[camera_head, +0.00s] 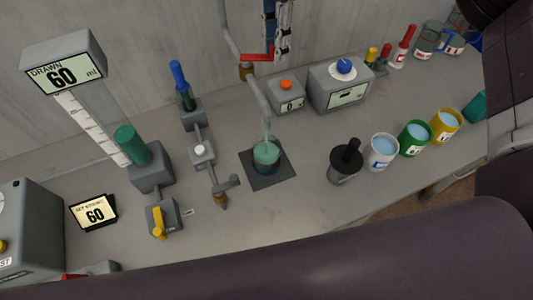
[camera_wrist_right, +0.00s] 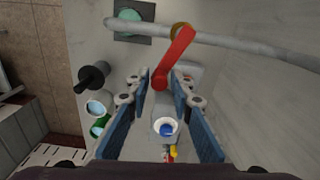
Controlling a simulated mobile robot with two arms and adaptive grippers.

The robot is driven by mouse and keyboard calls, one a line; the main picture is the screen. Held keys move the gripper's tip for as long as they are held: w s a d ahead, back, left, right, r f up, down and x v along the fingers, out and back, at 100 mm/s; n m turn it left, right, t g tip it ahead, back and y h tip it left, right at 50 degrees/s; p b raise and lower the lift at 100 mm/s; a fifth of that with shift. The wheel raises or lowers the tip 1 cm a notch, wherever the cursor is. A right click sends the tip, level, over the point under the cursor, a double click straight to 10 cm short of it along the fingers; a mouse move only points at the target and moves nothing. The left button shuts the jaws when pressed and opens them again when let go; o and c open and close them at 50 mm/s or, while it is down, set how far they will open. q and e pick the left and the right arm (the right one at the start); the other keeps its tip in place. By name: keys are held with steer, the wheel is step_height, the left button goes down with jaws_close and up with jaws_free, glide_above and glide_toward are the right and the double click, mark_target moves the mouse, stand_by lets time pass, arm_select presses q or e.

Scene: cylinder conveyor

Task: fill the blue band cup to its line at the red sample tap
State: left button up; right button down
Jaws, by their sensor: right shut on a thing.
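A clear, teal-tinted cup (camera_head: 266,158) stands upright on a dark square mat (camera_head: 281,177) on the bench. The end of a grey curved spout (camera_head: 262,103) is directly above it. The cup also shows at the top of the right wrist view (camera_wrist_right: 130,16). Its band, line and fill level are too small to read. My right gripper (camera_head: 270,42) is at the tap behind the cup, shut on the red tap lever (camera_wrist_right: 175,55). The lever is between its fingertips in the wrist view. My left gripper is not in view.
A black-handled pot (camera_head: 342,174) and white, green and yellow cups (camera_head: 382,152) of pale liquid stand right of the mat. A grey box with a blue knob (camera_head: 340,85) is behind. Valves and a column display reading 60 ml (camera_head: 62,62) stand left.

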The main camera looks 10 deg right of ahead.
steer(key=shift+w+n+p, duration=0.3)
steer(key=shift+n+p, duration=0.1)
steer(key=shift+n, duration=0.4)
steer(key=w+n, duration=0.1)
steer(key=n, duration=0.1)
steer(key=w+n+p, duration=0.1)
steer(key=shift+a+n+p, duration=0.1)
steer(key=shift+n+p, duration=0.2)
steer(key=shift+n, duration=0.1)
steer(key=c, duration=0.8)
jaws_free()
steer(key=shift+r, duration=0.1)
step_height(320, 180, up, 9)
steer(key=p, duration=0.6)
